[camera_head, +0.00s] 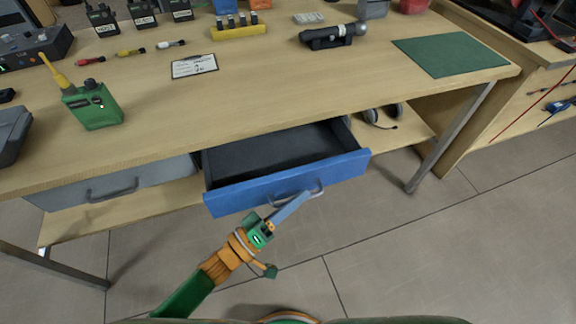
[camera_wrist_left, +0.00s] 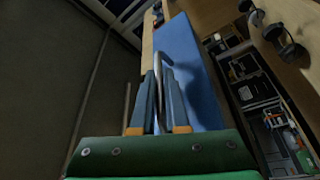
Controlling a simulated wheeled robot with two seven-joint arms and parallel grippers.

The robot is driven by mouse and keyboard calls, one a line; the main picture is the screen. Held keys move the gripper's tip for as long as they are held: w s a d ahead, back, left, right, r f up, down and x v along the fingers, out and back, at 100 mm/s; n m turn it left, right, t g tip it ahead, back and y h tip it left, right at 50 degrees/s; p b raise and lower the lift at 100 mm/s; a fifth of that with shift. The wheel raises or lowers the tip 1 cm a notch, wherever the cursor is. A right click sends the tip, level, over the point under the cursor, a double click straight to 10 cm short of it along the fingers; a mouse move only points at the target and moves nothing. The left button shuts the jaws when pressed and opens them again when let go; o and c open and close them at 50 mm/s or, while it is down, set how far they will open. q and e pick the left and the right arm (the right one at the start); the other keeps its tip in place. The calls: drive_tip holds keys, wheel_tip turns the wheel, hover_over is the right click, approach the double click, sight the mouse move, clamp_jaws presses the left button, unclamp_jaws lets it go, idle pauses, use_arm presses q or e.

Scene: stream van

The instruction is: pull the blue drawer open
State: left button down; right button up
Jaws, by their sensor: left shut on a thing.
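The blue drawer (camera_head: 238,197) under the workbench is pulled out, and its dark, empty-looking interior shows in the head view. Its curved metal handle (camera_head: 314,190) is on the front face. My left gripper (camera_head: 308,192) reaches up to the drawer front from below and is shut on the handle. In the left wrist view the two fingers (camera_wrist_left: 160,100) lie on either side of the handle (camera_wrist_left: 160,75), with the blue drawer front (camera_wrist_left: 188,70) just beyond. My right gripper is not in view.
A grey drawer (camera_head: 120,184) with a handle sits shut to the left. A headset (camera_head: 382,114) lies on the lower shelf. The floor in front is clear.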

use_arm(q)
drive_tip(key=s+d+p, duration=0.2)
drive_tip(key=s+d, duration=0.1)
drive_tip(key=s, duration=0.6)
drive_tip(key=shift+s, duration=0.4)
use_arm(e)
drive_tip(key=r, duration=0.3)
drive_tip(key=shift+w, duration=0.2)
use_arm(q)
drive_tip(key=shift+d, duration=0.1)
drive_tip(key=c, duration=0.9)
unclamp_jaws()
drive_tip(key=b+v, duration=0.1)
drive_tip(key=v, duration=0.6)
drive_tip(key=shift+f, duration=0.1)
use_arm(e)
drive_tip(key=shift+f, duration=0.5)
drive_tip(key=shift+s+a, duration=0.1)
